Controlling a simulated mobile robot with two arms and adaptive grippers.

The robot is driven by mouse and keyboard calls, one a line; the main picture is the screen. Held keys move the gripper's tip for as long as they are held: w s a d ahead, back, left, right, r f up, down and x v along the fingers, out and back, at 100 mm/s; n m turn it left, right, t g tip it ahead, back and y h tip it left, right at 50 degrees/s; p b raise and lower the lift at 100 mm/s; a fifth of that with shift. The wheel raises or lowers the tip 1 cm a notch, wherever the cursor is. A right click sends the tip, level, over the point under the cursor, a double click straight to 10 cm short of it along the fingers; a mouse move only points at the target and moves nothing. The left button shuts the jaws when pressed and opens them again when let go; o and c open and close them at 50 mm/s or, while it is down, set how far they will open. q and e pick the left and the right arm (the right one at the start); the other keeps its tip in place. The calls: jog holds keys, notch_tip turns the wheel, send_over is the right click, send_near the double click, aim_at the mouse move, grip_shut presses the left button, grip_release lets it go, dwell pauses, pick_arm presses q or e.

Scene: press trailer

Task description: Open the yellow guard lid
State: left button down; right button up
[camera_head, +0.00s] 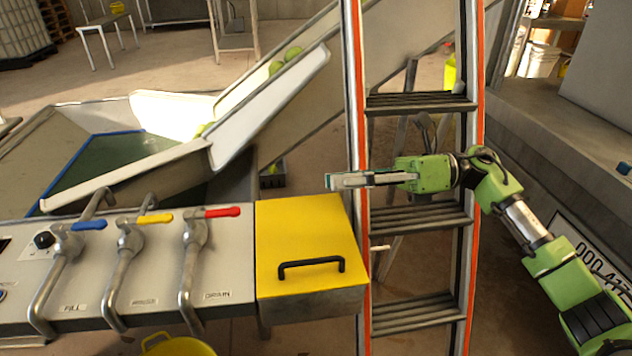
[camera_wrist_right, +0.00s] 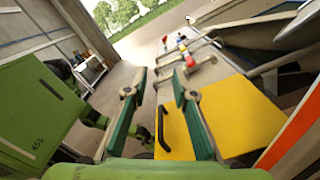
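The yellow guard lid (camera_head: 305,238) lies flat and shut on the right end of the grey control panel. Its black bar handle (camera_head: 311,265) is near the front edge. My right gripper (camera_head: 332,182) reaches in from the right, above the lid's back right part, pointing left and touching nothing. In the right wrist view its two fingers (camera_wrist_right: 155,88) are apart with nothing between them. That view also shows the lid (camera_wrist_right: 225,115) beyond and beside the right finger, and the handle (camera_wrist_right: 162,127) between the fingers' lines, lower down. My left gripper is not in view.
Levers with blue (camera_head: 88,225), yellow (camera_head: 155,219) and red (camera_head: 222,212) grips stand left of the lid. A ladder with orange rails (camera_head: 357,130) stands close to the lid's right side. A white chute (camera_head: 270,100) rises behind. A yellow bucket (camera_head: 178,346) is below the panel.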

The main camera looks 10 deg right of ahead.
jog(key=d, duration=0.5)
jog(key=shift+d, duration=0.1)
dwell(0.3)
